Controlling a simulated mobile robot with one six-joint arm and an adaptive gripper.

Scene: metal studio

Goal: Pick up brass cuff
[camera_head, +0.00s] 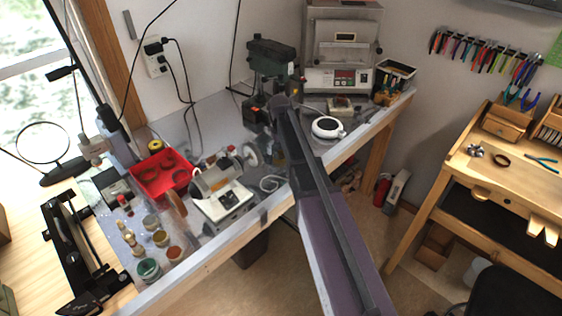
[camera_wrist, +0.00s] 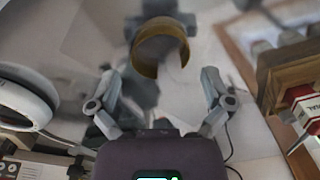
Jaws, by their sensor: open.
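A brass cuff (camera_wrist: 147,52), an open curved band, shows in the wrist view at the upper middle. It is ahead of my gripper (camera_wrist: 160,82), roughly centred between the two fingers. The fingers are spread wide and nothing is between them; the cuff looks apart from both. What the cuff rests on is blurred and I cannot tell. In the head view my gripper (camera_head: 278,103) is over the back of the grey workbench, beside the green drill press, and I cannot make out this cuff there.
The drill press (camera_head: 272,57) stands close behind my gripper, and a white round pot (camera_head: 327,127) is to its right. A small kiln (camera_head: 342,45) stands behind. A red tray (camera_head: 143,182) holds dark rings. A dark ring (camera_head: 500,160) lies on the right wooden bench (camera_head: 475,182).

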